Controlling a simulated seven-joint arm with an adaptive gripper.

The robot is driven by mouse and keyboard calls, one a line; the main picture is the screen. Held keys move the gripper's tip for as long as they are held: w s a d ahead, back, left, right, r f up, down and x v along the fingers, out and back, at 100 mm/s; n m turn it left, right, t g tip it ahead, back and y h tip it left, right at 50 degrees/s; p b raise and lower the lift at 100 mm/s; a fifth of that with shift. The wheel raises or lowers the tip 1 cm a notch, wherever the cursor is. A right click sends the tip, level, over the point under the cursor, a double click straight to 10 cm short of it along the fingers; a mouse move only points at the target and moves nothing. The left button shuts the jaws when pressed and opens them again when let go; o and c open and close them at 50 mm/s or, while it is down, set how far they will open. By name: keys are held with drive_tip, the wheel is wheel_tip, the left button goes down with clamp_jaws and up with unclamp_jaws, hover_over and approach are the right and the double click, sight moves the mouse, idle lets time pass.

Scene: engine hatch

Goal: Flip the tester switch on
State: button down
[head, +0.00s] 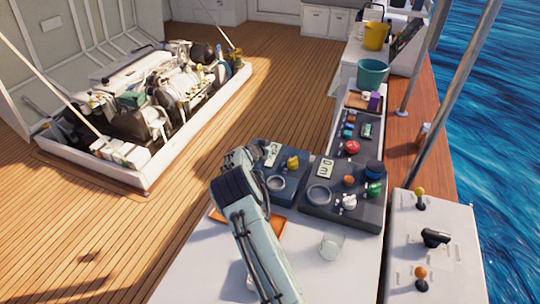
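I cannot make out for sure which thing is the tester or its switch. Two dark boxes stand side by side on the white bench. The left dark box (297,186) has a pale label, a round ring and a yellow item on top. The right dark box (334,212) has a similar label marked "03" or "30", a ring and several coloured items. My arm (254,225) rises from the bottom edge and ends its visible run beside the left dark box, covering part of it. My gripper's fingers do not show; the arm hides that area.
A clear glass (331,246) and an orange tray (276,228), partly behind my arm, are on the bench. A long dark tray (341,156) of small parts lies behind. A white console (455,266) with levers is at right. An open engine hatch (190,131) is at left.

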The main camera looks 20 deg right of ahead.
sight(268, 164)
drive_tip(key=shift+w+d+f, duration=0.1)
drive_tip(key=shift+w+f, duration=0.05)
drive_tip(key=shift+f, duration=1.2)
drive_tip(key=shift+w+d+f+g+y, duration=0.1)
drive_tip(key=shift+w+f+g+y, duration=0.05)
drive_tip(key=shift+f+g+y, duration=0.2)
drive_tip(key=shift+s+a+f, duration=0.1)
drive_tip(key=shift+s+a, duration=0.5)
drive_tip(key=shift+s, duration=0.05)
